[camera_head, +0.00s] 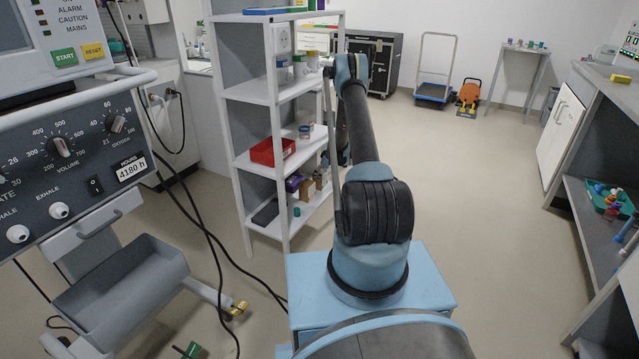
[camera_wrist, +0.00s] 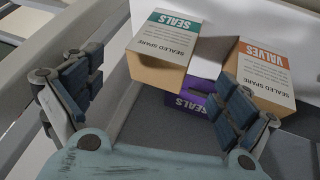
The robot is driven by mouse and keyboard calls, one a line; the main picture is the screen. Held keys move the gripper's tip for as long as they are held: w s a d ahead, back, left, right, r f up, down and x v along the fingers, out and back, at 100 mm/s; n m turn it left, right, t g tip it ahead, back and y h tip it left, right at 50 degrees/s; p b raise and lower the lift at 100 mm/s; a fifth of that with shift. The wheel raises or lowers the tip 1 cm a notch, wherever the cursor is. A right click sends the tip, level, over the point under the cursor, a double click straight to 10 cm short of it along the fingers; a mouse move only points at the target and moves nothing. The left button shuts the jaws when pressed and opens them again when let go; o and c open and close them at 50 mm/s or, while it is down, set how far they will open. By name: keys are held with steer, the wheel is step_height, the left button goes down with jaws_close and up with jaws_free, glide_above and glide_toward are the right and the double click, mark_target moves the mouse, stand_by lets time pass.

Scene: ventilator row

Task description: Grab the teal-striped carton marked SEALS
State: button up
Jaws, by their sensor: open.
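In the wrist view the teal-striped SEALS carton (camera_wrist: 160,50) is a tan box with a white label, at the upper middle. My gripper (camera_wrist: 155,103) is open and empty, its padded fingers spread at left and right of the picture. The carton lies beyond the fingertips, between their lines and apart from both. A purple-labelled SEALS carton (camera_wrist: 187,100) is just below it in the picture, partly covered by it and by the right finger. In the head view tan cartons (camera_head: 307,190) show small on the low shelf; I cannot tell which is which. My gripper is hidden there.
An orange-striped VALVES carton (camera_wrist: 262,72) is close right of the teal one, near the right finger. The white shelf rack (camera_head: 285,165) holds a red bin (camera_head: 272,151) above the cartons. Cables (camera_head: 205,235) hang left of the rack.

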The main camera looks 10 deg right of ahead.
steer(key=shift+x, duration=2.65)
steer(key=shift+a, duration=0.15)
steer(key=c, duration=1.3)
